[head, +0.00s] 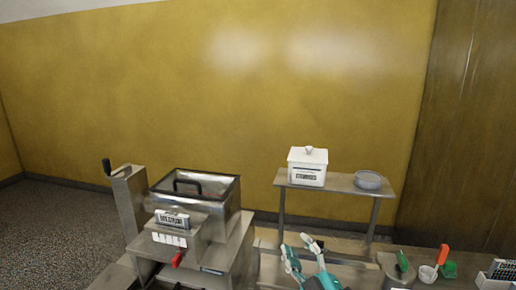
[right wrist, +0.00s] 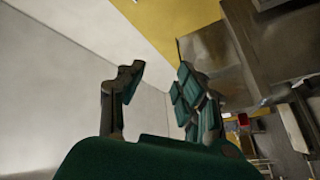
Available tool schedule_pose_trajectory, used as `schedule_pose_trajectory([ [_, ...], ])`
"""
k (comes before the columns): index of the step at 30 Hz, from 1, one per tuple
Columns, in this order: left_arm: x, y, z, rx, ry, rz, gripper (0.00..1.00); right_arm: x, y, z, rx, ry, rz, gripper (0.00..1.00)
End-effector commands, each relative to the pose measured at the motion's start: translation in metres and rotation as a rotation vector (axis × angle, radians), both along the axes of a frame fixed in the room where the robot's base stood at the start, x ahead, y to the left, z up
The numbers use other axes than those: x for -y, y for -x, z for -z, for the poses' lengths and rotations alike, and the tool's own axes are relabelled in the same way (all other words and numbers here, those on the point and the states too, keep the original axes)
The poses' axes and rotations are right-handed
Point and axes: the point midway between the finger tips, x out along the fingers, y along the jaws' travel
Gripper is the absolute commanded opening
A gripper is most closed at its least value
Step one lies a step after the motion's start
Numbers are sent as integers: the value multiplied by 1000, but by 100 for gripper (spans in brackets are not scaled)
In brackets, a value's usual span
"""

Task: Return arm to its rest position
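My right gripper (head: 299,245) shows at the bottom centre of the head view, pointing up in front of the steel shelf. Its teal fingers are apart with nothing between them. In the right wrist view, the two fingers (right wrist: 158,82) also stand apart and empty, with a pale wall and part of the yellow wall beyond. The gripper touches nothing that I can see. My left gripper is in neither view.
Behind, a shelf (head: 335,184) holds a white lidded box (head: 307,168) and a bowl (head: 368,180). Green and orange-handled tools (head: 441,256) and a white cup (head: 428,274) are at right.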

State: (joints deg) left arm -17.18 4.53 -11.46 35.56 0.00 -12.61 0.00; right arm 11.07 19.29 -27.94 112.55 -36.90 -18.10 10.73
Motion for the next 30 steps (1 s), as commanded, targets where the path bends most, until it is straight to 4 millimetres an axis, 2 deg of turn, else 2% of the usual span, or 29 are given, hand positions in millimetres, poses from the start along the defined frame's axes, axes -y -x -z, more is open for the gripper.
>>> schedule_pose_trajectory([
  [1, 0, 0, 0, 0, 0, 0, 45, 23, 15, 32, -147, -86, 96, 35],
  [3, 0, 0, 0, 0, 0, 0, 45, 51, 36, 73, -335, -170, 210, 35],
  [5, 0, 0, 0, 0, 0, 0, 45, 70, 60, 107, -493, -225, 291, 35],
  [6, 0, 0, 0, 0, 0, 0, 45, 80, 79, 129, -597, -255, 339, 35],
  [10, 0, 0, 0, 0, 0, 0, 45, 100, 141, 182, -882, -316, 448, 35],
  [13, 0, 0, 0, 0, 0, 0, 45, 107, 181, 205, -1039, -337, 494, 35],
  [18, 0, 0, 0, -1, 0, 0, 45, 111, 236, 229, -1239, -355, 543, 35],
  [27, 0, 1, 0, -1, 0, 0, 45, 112, 321, 246, -1522, -361, 586, 35],
  [28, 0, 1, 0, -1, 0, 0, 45, 111, 327, 249, -1546, -360, 588, 35],
  [30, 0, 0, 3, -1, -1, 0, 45, 111, 318, 273, -1546, -354, 589, 35],
])
